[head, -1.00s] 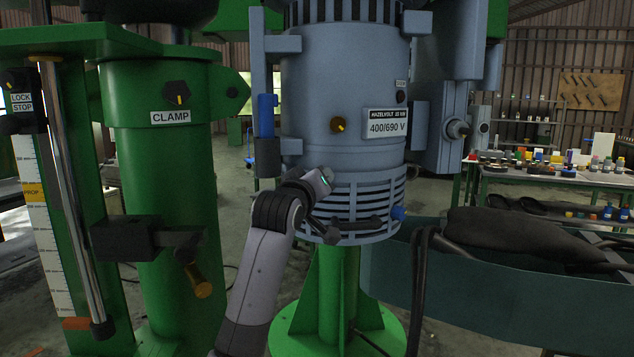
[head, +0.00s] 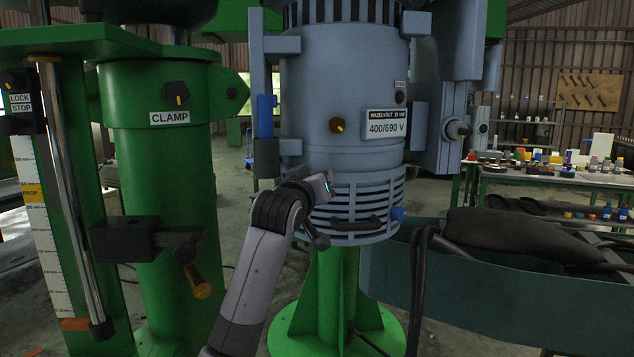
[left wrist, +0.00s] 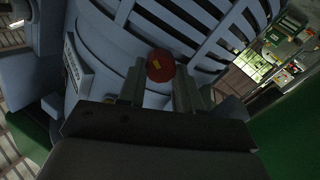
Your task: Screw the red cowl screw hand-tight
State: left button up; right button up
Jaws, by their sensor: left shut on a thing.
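The red cowl screw (left wrist: 160,65), a round red head with a small yellow mark, shows in the left wrist view against the slatted grey-blue cowl. My left gripper (left wrist: 158,78) is shut on it, one finger on each side. In the head view my left wrist (head: 306,188) is at the lower left of the motor (head: 345,100), beside its slatted cowl (head: 372,193). The screw is hidden there, and the fingertips cannot be made out clearly. My right gripper is not in view.
A green column with a CLAMP label (head: 160,90) stands left, with a dark bracket (head: 125,240) and an orange-tipped handle (head: 200,285). A dark handle bar (head: 358,225) sits low on the cowl. A teal bin (head: 500,290) stands right.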

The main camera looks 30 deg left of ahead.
pick_arm(q)
jog(key=o, duration=1)
jog(key=shift+r, duration=0.3)
jog(key=shift+o, duration=0.2)
jog(key=shift+f, duration=0.1)
jog(key=shift+f, duration=0.1)
jog(key=b+v, duration=0.1)
jog(key=v, duration=0.6)
jog(key=shift+b, duration=0.35)
jog(key=shift+s+d, duration=0.1)
